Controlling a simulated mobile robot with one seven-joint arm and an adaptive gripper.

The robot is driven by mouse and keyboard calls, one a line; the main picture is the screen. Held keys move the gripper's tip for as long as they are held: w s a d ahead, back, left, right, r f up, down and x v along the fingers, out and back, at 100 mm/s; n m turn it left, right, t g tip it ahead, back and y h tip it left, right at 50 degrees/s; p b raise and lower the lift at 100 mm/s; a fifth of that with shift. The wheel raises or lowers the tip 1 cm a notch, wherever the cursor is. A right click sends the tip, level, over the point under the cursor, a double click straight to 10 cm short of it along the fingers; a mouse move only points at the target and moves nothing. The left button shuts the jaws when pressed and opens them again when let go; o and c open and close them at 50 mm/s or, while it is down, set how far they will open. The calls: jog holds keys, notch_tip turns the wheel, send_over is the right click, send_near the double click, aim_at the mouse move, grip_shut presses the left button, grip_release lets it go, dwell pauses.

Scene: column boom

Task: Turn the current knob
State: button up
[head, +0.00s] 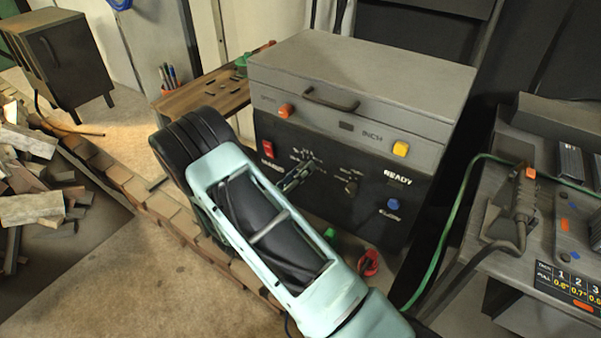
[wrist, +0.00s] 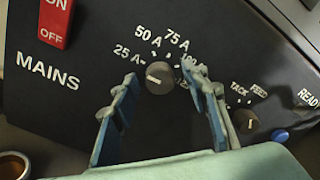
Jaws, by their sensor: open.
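The current knob (wrist: 159,77) is a small round dark knob on the black front panel (wrist: 75,110) of the machine. Labels 25 A, 50 A and 75 A arc around it; the labels to the right are partly hidden by a finger. Its pale pointer mark lies on the left side of the knob, pointing roughly left. My gripper (wrist: 160,88) is open, with one finger on each side of the knob and gaps on both sides. In the head view my gripper (head: 297,178) is at the panel, and the knob is hard to make out.
A red MAINS switch (wrist: 57,22) is up and left of the knob. A second knob (wrist: 245,121) marked TACK and FEED sits right of my right finger. A blue button (head: 393,203) is further right. A green cable (head: 443,238) runs beside the machine.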

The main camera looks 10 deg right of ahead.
jog(key=shift+c, duration=0.6)
grip_shut()
jog(key=shift+a+m+t+y+b, duration=0.15)
jog(key=shift+m+y+b, duration=0.15)
jog(key=shift+m+b, duration=5.45)
jog(key=shift+d+m+t+y+b, duration=0.15)
jog(key=shift+m+y+b, duration=0.15)
jog(key=shift+m+b, duration=5.4)
jog(key=m+p, duration=0.3)
jog(key=shift+a+m, duration=0.1)
jog(key=shift+m, duration=0.15)
